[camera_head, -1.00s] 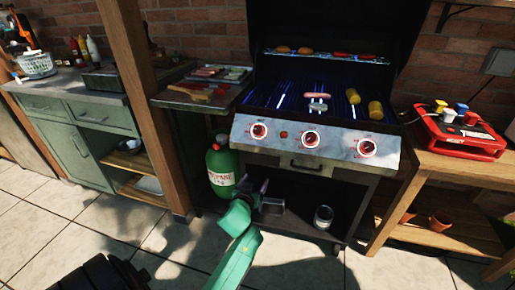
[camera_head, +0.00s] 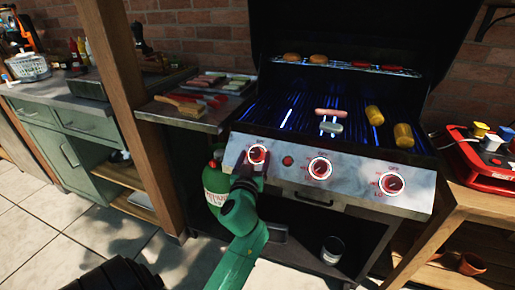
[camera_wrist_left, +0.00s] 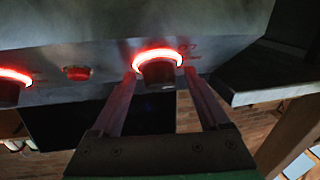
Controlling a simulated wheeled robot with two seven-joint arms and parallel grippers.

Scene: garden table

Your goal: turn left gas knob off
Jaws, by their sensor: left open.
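The left gas knob (camera_head: 257,154) is at the left end of the grill's metal front panel, with a glowing red ring around it. It also shows in the left wrist view (camera_wrist_left: 158,73), dark with the lit red ring behind it. My left gripper (camera_head: 249,176) is right in front of and just below this knob, partly covering it. In the left wrist view its open fingers (camera_wrist_left: 160,80) point at the panel, one on each side of the knob. Whether they touch it I cannot tell. My right gripper is not in view.
The middle knob (camera_head: 319,168) and right knob (camera_head: 391,183) also have red rings. A small red button (camera_head: 288,161) lies between the left and middle knobs. A green gas bottle (camera_head: 214,185) stands below left. Sausages and corn lie on the grill grate (camera_head: 354,124).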

